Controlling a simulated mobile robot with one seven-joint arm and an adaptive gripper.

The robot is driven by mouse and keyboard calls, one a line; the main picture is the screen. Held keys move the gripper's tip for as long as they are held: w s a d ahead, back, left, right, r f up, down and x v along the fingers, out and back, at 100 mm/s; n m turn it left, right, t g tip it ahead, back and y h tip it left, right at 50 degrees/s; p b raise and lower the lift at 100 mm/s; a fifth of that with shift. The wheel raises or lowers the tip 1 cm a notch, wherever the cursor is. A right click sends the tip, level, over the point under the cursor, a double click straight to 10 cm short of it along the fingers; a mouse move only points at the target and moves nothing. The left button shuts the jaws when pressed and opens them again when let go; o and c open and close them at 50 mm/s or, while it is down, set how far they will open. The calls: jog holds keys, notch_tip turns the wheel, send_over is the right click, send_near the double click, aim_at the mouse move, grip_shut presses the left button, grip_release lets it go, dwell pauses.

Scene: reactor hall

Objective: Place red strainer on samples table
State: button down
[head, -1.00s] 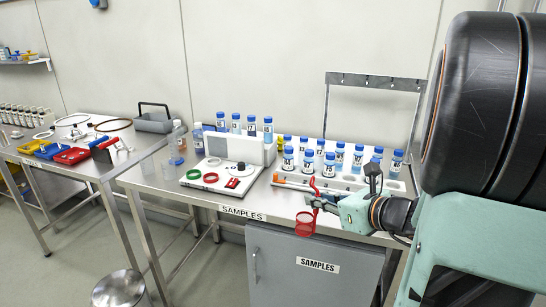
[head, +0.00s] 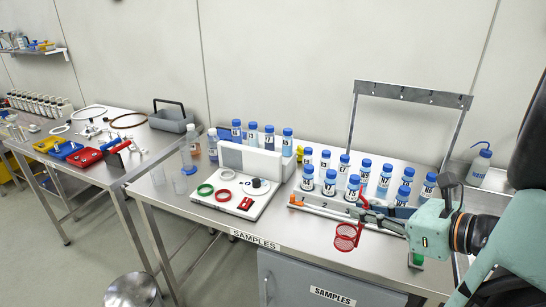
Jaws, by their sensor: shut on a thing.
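The red strainer (head: 347,237) is a small mesh basket with a red handle, seen in the head view. My gripper (head: 366,213) is shut on its handle, at the right of the picture. The basket hangs at the gripper's left, over the front part of the samples table (head: 293,238). I cannot tell how high it is above the top. The table is steel, with a SAMPLES label on its front edge. My gripper and wrist hide part of the table's right side.
Several blue-capped sample bottles (head: 330,182) stand in a rack just behind the gripper. A white board (head: 222,205) with green and red rings lies to the left. A rail frame (head: 410,92) rises at the back. A wash bottle (head: 481,162) stands at the right. Bare steel lies front centre.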

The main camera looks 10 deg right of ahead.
jog(key=w+d+f, duration=0.2)
jog(key=w+f, duration=1)
jog(key=w, duration=0.2)
jog(key=shift+w+f, duration=0.25)
jog(key=shift+f, duration=0.15)
jog(key=shift+f, duration=0.15)
jog(key=c, duration=2)
grip_release()
